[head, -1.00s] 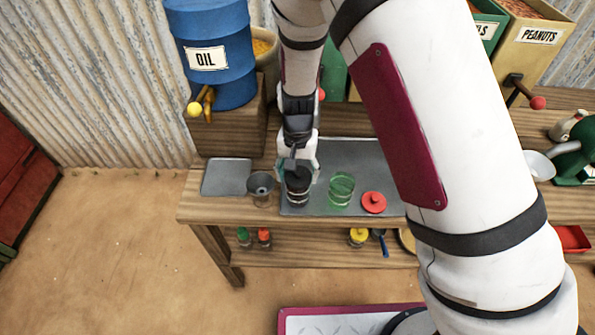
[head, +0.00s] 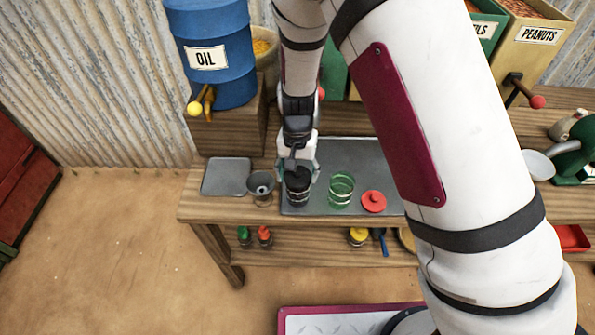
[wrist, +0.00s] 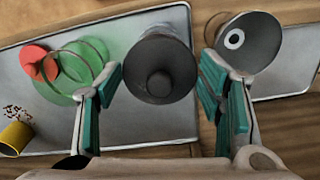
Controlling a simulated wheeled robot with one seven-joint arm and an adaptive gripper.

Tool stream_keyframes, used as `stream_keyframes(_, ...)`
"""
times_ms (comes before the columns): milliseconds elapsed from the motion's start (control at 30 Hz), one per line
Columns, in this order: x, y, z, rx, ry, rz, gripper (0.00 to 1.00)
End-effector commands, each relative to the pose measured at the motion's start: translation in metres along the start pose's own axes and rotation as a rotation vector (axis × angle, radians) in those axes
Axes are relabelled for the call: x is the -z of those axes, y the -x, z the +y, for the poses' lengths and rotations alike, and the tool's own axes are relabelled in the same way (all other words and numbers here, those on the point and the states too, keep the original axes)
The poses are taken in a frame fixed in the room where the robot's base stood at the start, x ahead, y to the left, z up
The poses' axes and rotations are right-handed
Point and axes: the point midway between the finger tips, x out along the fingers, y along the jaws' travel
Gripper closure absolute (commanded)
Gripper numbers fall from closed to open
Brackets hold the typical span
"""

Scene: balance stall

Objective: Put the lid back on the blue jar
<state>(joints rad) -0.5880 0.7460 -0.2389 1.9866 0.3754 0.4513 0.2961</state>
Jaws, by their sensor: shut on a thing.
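A black lid with a round knob (wrist: 160,83) is between the two teal fingers of my gripper (wrist: 162,72) in the wrist view. In the head view, my gripper (head: 299,170) is shut on this black lid (head: 298,179), at the top of a glass jar with dark bands (head: 297,198). I cannot tell whether the lid rests on the jar or is just above it. No plainly blue jar shows. An open green glass jar (head: 341,190) stands to the right on the metal tray (head: 365,155), and a red knobbed lid (head: 374,201) lies beside it.
A grey funnel (head: 261,185) stands close to the left of the jar, near a small metal plate (head: 226,177). In the wrist view, a yellow cup (wrist: 14,138) has dark bits beside it. A blue oil drum (head: 212,55) stands at the back left.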

Motion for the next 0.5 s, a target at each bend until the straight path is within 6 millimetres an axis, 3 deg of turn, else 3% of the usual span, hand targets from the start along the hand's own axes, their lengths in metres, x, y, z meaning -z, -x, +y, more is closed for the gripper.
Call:
stream_keyframes(400,0.0000,-0.0003,-0.0001,0.000,0.000,0.000,0.52)
stream_keyframes(433,0.0000,-0.0002,-0.0001,0.000,0.000,0.000,0.36)
stream_keyframes(500,0.0000,-0.0002,-0.0001,0.000,0.000,0.000,0.20)
